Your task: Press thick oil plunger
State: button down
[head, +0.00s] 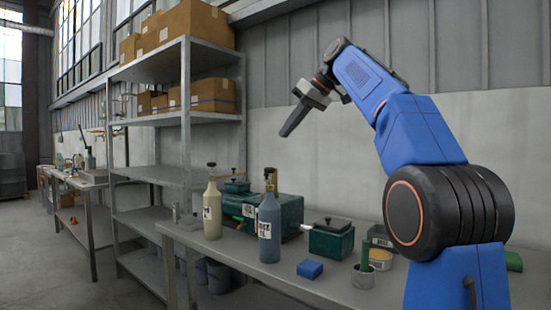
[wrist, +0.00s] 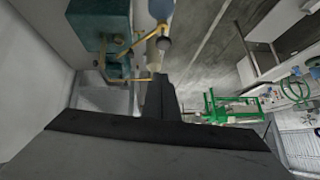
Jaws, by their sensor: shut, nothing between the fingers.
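Two pump-style bottles stand on the workbench in the head view. One is a cream bottle (head: 212,212) with a dark top. The other is a blue-grey bottle (head: 269,232) with a brass and black plunger top (head: 270,178) and a white label. I cannot read the labels well enough to tell which one holds thick oil. My gripper (head: 287,130) is shut and empty, in the air above and slightly right of the blue-grey bottle, apart from it. In the wrist view its dark fingers (wrist: 158,98) point toward the bench, with parts of the bottles beyond them.
A dark green tank (head: 290,212) stands behind the bottles. A smaller green box (head: 330,240), a blue block (head: 309,269) and a tin with a green stick (head: 364,276) are to the right. A metal shelf (head: 158,120) with cartons rises at left. The air around my gripper is clear.

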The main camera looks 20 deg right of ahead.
jog(key=w+a+f, duration=0.2)
jog(key=a+f, duration=0.1)
jog(key=f, duration=0.5)
jog(key=shift+w+a+f, duration=0.15)
jog(key=shift+w+f, duration=0.1)
jog(key=shift+f, duration=0.15)
jog(key=shift+f, duration=1.25)
jog(key=v, duration=1.8)
jog(key=shift+w+a, duration=0.1)
jog(key=shift+a, duration=0.1)
